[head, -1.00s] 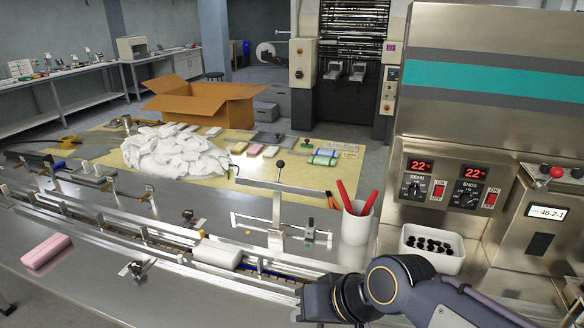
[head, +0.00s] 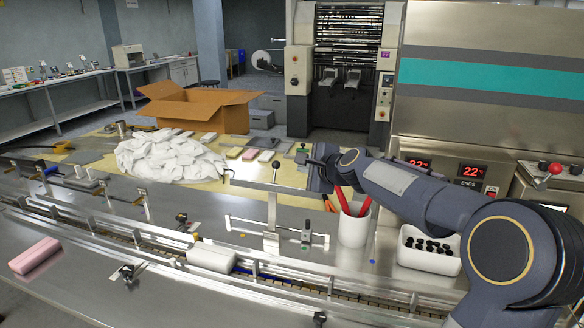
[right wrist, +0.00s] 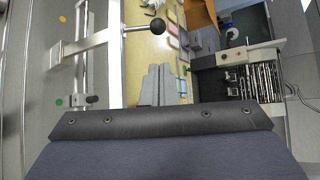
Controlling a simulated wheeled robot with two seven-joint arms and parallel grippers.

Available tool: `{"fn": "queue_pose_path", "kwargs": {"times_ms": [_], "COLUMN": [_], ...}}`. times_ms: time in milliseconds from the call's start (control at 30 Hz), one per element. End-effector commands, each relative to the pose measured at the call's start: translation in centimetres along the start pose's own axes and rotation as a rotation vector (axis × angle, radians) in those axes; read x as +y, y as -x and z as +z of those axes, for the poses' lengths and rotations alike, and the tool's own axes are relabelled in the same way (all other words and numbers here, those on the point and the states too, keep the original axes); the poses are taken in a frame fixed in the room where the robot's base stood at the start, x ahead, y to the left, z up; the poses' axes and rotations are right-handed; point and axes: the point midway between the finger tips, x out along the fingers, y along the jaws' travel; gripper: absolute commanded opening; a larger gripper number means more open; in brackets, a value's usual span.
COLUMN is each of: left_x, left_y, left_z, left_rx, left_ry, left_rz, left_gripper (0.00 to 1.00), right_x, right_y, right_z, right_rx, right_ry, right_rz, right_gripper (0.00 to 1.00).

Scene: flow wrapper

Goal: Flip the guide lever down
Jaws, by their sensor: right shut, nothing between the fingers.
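The guide lever (head: 276,166) is a thin rod with a black ball knob, standing upright on a metal arm and post above the conveyor. In the right wrist view the black knob (right wrist: 158,26) shows at top centre, its rod running left to the metal frame. My right gripper (head: 314,170) is just right of the lever in the head view, with a visible gap from the knob. It is shut and empty. Its dark end (right wrist: 160,123) fills the bottom of the right wrist view, apart from the lever. My left gripper is not in view.
A white cup (head: 354,227) with red-handled tools stands below my right forearm. A white bin (head: 424,262) of black caps is right of it. A white block (head: 212,257) lies on the conveyor, and a pink block (head: 35,256) lies at the left front.

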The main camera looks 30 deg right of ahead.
Motion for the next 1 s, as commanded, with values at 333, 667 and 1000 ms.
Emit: {"fn": "queue_pose_path", "kwargs": {"times_ms": [333,667,1000], "left_x": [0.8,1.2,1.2], "left_y": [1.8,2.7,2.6], "left_z": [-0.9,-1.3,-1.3], "left_rx": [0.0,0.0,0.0], "left_ry": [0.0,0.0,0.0], "left_rz": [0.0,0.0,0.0], "left_gripper": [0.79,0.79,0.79], "right_x": [-0.1,0.0,0.1], "right_y": [-5.6,-9.4,-9.7], "right_z": [0.2,0.1,0.1], "right_rx": [-0.003,-0.002,-0.002], "right_ry": [-0.001,0.001,0.002], "right_rz": [0.005,0.002,0.001], "right_gripper": [0.0,0.0,0.0]}}
